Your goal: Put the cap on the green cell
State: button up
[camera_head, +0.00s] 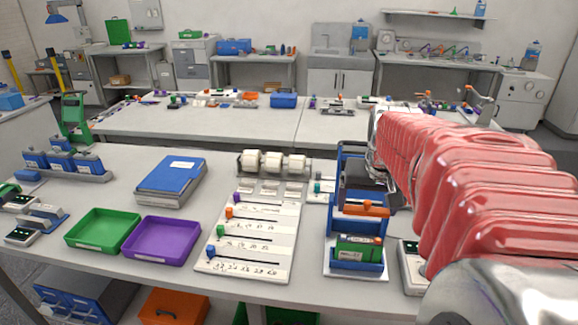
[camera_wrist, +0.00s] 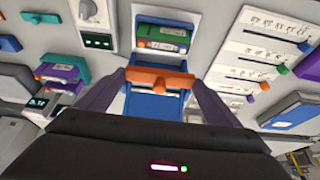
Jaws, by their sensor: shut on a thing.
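My gripper (camera_wrist: 160,84) is shut on an orange bar-shaped cap (camera_wrist: 158,76), one dark finger at each end. In the head view the cap (camera_head: 359,208) is held level, above and behind the green cell (camera_head: 358,246). The green cell sits in a blue holder (camera_head: 341,265) on a white base. The wrist view shows the green cell (camera_wrist: 163,44) with an orange stripe, beyond the held cap and apart from it. The lower part of the cell is hidden in the holder.
A white slider board (camera_head: 245,245) lies left of the holder, and a small meter (camera_head: 411,262) stands close on its right. A purple tray (camera_head: 160,241), a green tray (camera_head: 102,231) and a blue binder (camera_head: 171,178) lie further left. My arm hides the table's right side.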

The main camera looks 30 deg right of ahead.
jog(key=shift+f, duration=0.15)
jog(key=shift+f, duration=3.6)
jog(key=shift+f, duration=0.5)
dwell(0.5)
dwell(0.3)
jog(key=o, duration=0.9)
jog(key=shift+r, duration=0.1)
jog(key=shift+r, duration=3.4)
